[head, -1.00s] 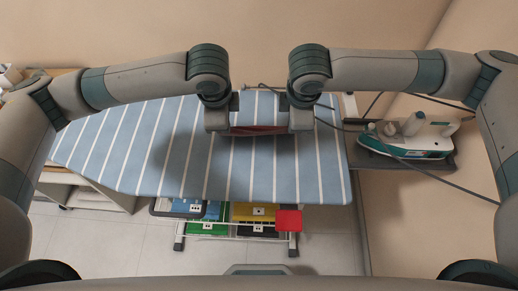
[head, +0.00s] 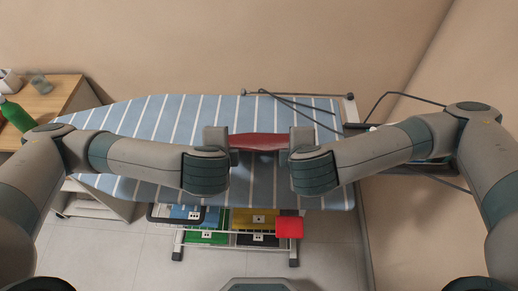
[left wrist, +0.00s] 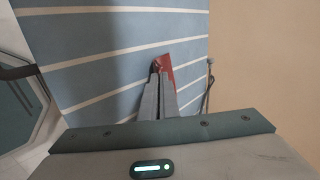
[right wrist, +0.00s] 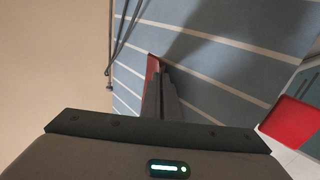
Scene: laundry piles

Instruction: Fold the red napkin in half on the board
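The red napkin (head: 258,142) is stretched as a narrow band between my two grippers over the striped blue board (head: 150,125). My left gripper (head: 229,146) is shut on its left end, and my right gripper (head: 290,146) is shut on its right end. In the left wrist view the closed fingers (left wrist: 157,72) meet at the napkin's red edge (left wrist: 166,70). In the right wrist view the closed fingers (right wrist: 160,74) also meet at the red cloth (right wrist: 152,67). I cannot tell whether its lower edge touches the board; the forearms hide part of the board's front.
A rack with coloured bins (head: 258,217) and a bright red piece (head: 289,227) stands below the board's front edge. A wooden side table (head: 40,95) with a green bottle (head: 14,113) is at the left. A dark cord (head: 300,105) crosses the back right.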

